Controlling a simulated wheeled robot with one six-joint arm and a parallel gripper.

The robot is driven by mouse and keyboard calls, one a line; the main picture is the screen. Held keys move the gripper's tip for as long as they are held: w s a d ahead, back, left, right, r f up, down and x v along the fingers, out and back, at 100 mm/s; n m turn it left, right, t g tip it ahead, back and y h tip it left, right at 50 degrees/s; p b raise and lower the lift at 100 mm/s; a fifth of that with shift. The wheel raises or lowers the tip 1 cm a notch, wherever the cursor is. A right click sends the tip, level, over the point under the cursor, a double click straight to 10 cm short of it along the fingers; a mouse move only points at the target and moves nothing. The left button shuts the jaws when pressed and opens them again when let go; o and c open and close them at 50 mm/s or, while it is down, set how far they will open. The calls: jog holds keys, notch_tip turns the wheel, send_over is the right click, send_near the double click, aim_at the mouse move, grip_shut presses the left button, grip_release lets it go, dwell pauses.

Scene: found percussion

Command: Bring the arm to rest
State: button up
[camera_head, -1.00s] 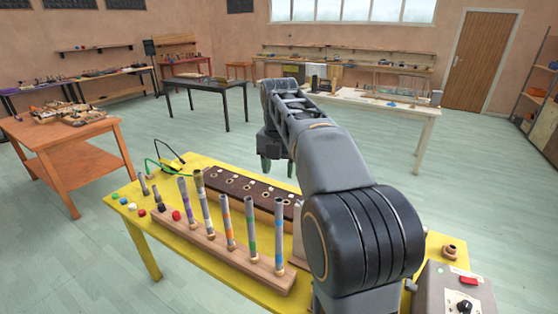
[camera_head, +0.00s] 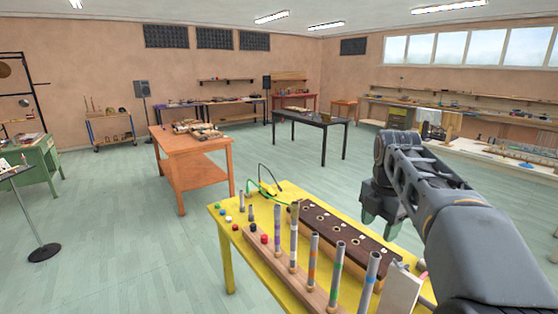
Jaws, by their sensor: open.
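My arm reaches in from the lower right of the head view, over the right part of the yellow table (camera_head: 229,240). My gripper (camera_head: 381,226) hangs at its far end, pointing down, with its two greenish fingers apart and nothing seen between them. It is above and beyond the far edge of the dark block with a row of holes (camera_head: 325,236). My arm hides the right end of the table.
A wooden rack (camera_head: 285,275) on the yellow table holds several upright tubes with coloured bands. Small coloured caps (camera_head: 241,206) lie at its left. An orange table (camera_head: 183,142) and a black table (camera_head: 313,118) stand beyond. Open floor lies at the left.

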jog(key=s+a+f+m+t, duration=0.2)
jog(key=s+f+m, duration=0.4)
jog(key=m, duration=0.5)
jog(key=s+a+f+m+t, duration=0.1)
jog(key=s+a+f+m, duration=0.4)
jog(key=m, duration=0.7)
notch_tip(320, 180, down, 3)
jog(key=shift+s+a+f+t, duration=0.15)
jog(key=shift+s+a+t, duration=0.2)
jog(key=shift+s, duration=0.75)
